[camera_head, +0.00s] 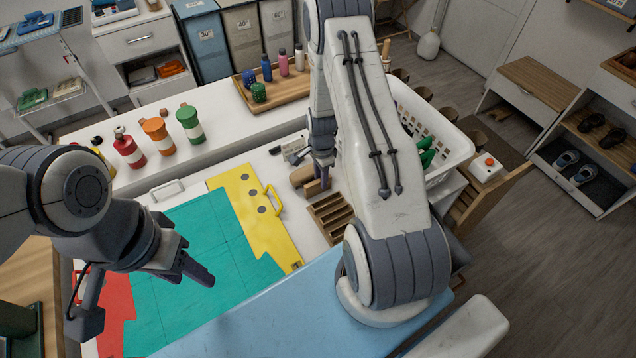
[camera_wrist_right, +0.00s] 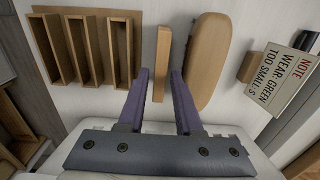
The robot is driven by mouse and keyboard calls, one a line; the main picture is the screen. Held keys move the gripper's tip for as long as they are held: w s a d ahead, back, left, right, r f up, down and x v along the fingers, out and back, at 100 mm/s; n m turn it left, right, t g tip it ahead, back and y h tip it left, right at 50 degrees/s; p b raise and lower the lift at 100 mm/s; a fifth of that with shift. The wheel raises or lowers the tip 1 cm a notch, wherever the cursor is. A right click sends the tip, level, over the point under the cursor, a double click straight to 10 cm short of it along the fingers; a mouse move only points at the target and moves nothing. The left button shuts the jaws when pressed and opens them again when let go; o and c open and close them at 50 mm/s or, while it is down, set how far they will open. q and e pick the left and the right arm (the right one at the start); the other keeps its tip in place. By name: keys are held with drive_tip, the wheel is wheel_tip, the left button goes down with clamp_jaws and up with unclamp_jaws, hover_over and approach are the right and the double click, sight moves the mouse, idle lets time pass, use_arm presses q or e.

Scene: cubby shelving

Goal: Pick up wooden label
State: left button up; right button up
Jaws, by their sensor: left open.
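In the right wrist view a thin, plain wooden piece (camera_wrist_right: 163,60), which looks like the wooden label, stands between a slotted wooden rack and a rounded wooden block. My right gripper (camera_wrist_right: 161,80) is open, with its two purple fingers on either side of that piece. I see no clear grip on it; contact with the right finger cannot be told. In the head view the right gripper (camera_head: 318,180) reaches down behind the rack, and the label is largely hidden there. My left gripper (camera_head: 200,270) is open and empty above the teal board.
The slotted rack (camera_wrist_right: 85,50) is close on the left, the rounded block (camera_wrist_right: 208,60) close on the right. A note card (camera_wrist_right: 285,82) stands further right. In the head view a white basket (camera_head: 440,135) stands beside my right arm, and a teal board (camera_head: 190,265) covers the left worktop.

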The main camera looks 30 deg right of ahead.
drive_tip(key=shift+f, duration=0.8)
clamp_jaws()
drive_tip(key=shift+r, duration=0.1)
